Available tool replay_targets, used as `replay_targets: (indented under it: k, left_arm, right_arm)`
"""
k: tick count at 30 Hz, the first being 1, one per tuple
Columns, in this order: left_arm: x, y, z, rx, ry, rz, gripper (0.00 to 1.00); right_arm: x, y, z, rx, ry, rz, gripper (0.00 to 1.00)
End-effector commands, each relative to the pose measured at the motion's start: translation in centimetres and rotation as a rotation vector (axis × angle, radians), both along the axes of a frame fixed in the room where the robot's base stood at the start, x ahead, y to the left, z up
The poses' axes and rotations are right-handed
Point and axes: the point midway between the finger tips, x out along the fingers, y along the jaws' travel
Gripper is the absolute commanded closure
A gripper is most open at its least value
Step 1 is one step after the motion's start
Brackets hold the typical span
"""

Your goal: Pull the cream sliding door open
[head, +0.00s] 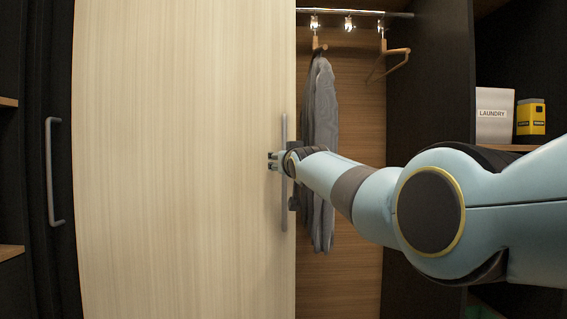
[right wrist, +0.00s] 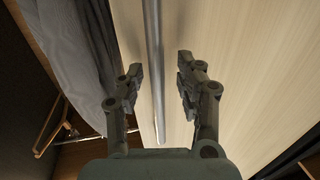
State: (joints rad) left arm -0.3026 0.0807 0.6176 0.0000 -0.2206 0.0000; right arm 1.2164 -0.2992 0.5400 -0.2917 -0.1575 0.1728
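The cream sliding door (head: 180,160) covers the left and middle of the head view, and its pale panel also shows in the right wrist view (right wrist: 250,70). A long vertical grey bar handle (head: 284,215) runs near the door's right edge. My right gripper (head: 273,161) is at the handle's middle height. In the right wrist view its two fingers (right wrist: 158,84) are apart, on either side of the handle bar (right wrist: 154,50), with gaps visible on both sides. My right arm hides part of the handle. My left gripper is not in view.
Right of the door is an open wardrobe bay with a grey garment (head: 320,130) on a hanger and an empty wooden hanger (head: 390,62). A laundry box (head: 494,114) and a yellow box (head: 531,119) stand on a shelf. A dark panel with a handle (head: 52,170) is at left.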

Motion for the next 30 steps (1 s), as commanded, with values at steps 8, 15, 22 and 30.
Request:
replay_targets:
  k: [8,15,22,30]
  left_arm:
    - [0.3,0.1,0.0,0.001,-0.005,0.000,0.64]
    - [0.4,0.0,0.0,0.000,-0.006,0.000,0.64]
    - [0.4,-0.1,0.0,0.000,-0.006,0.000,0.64]
    - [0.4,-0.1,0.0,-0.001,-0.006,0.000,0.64]
  right_arm:
    - [0.0,-0.1,1.5,0.002,-0.008,-0.001,0.64]
    - [0.0,0.0,6.3,0.001,-0.006,0.000,0.64]
    - [0.0,0.0,9.5,-0.001,-0.002,0.000,0.64]
    - [0.0,0.0,10.0,0.000,0.000,0.000,0.64]
